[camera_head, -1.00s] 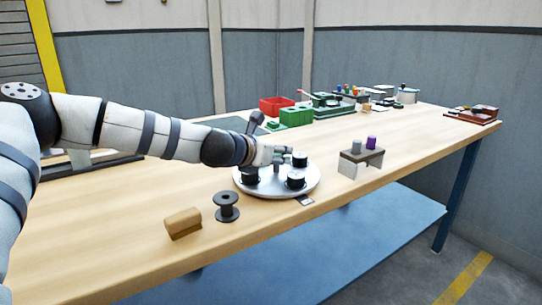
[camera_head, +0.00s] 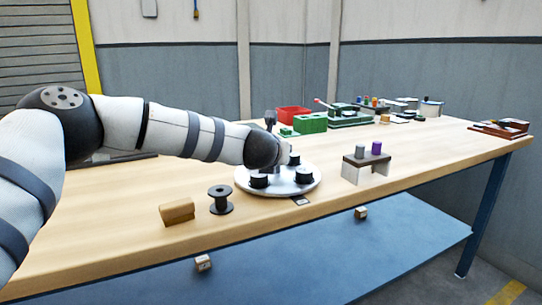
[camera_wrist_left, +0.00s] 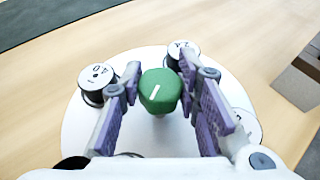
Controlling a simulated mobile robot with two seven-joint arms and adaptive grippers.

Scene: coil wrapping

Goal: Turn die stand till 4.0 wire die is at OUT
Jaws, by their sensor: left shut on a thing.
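The die stand is a round white turntable (camera_head: 278,189) on the table, carrying black wire dies with white tops. In the left wrist view, the die marked 4.0 (camera_wrist_left: 97,82) sits at the left of the stand and one marked 2.4 (camera_wrist_left: 184,52) at the top. Other dies are partly hidden by my fingers. My right gripper is not in view.
An empty black spool (camera_head: 221,200) and a brown block (camera_head: 177,212) stand left of the stand. A small bench (camera_head: 366,162) with grey and purple pegs stands right. Green boxes (camera_head: 310,123) and a red bin (camera_head: 293,114) are behind. Small blocks (camera_head: 203,263) show below the table edge.

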